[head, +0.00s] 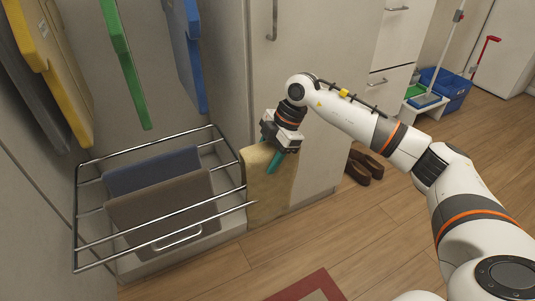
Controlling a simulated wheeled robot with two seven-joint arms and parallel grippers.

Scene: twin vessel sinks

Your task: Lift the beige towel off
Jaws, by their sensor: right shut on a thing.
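The beige towel (267,192) hangs at the right end of the wire towel rack (160,238), in front of the pale cabinet. My right gripper (275,161) is at the upper part of the towel, its teal fingers shut on it. A rail end of the rack passes in front of the towel. I cannot tell whether the towel still rests on a rail. A blue towel (150,171) and a brown towel (160,207) hang on the rack to the left. My left gripper is not in view.
Yellow (65,90), green (126,65) and blue (187,50) hanging pieces are above the rack. Brown shoes (365,167) stand by the cabinet. A blue bin (445,90) is farther back. The wooden floor in front is clear beside a red-edged mat (300,288).

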